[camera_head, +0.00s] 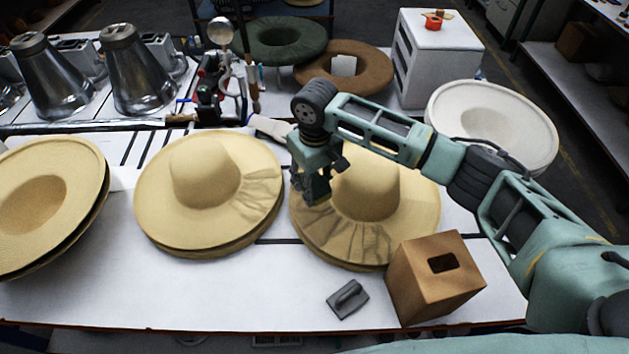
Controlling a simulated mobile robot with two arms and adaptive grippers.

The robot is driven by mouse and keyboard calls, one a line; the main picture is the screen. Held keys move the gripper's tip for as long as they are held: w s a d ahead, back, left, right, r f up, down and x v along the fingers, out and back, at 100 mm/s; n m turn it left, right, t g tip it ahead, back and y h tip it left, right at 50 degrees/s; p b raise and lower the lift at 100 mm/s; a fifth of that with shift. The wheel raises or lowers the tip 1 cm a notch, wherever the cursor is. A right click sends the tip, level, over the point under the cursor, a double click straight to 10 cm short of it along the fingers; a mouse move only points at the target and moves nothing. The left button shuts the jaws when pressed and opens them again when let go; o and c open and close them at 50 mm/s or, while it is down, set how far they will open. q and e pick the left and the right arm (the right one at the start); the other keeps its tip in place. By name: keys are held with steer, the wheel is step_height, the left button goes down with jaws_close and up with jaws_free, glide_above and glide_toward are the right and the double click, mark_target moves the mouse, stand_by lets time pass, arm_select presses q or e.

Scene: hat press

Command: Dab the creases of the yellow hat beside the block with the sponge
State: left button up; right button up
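The yellow hat (372,190) beside the brown wooden block (433,284) lies brim-down on the white table, with dark creases fanning across its front brim. My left gripper is out of view.
Another yellow hat (207,188), creased on its right brim, lies left of the gripper. More yellow hats (50,200) are stacked at far left. A white hat (492,122) sits behind my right arm. Metal cones (135,75) stand behind. The table's front middle is clear.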

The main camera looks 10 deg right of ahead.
step_height(320, 180, up, 3)
steer(key=shift+f+p, duration=0.2)
steer(key=shift+p, duration=0.95)
steer(key=shift+r, duration=1.15)
